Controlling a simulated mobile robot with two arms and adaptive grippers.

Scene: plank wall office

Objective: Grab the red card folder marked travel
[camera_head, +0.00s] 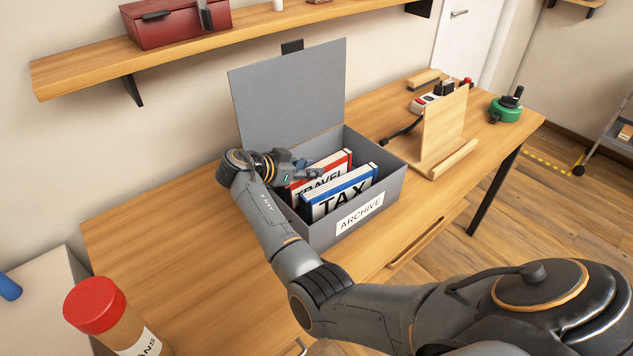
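The red card folder marked TRAVEL (337,163) stands in the grey box labelled ARCHIVE (327,234), behind a blue folder marked TAX (352,190). The box lid (287,95) is up at the back. My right gripper (302,176) is at the left end of the TRAVEL folder, over the left side of the box. Its fingertips overlap the folder's left edge in the picture, and I cannot tell whether they touch or grip it. The lower part of the folder is hidden by the TAX folder and the box. My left gripper is out of view.
A wooden stand (441,133) is right of the box, with a power strip (425,103) and a green reel (506,107) beyond. A shelf (240,38) with a red box (172,24) hangs above. A red-capped jar (96,305) is at front left. The left tabletop is clear.

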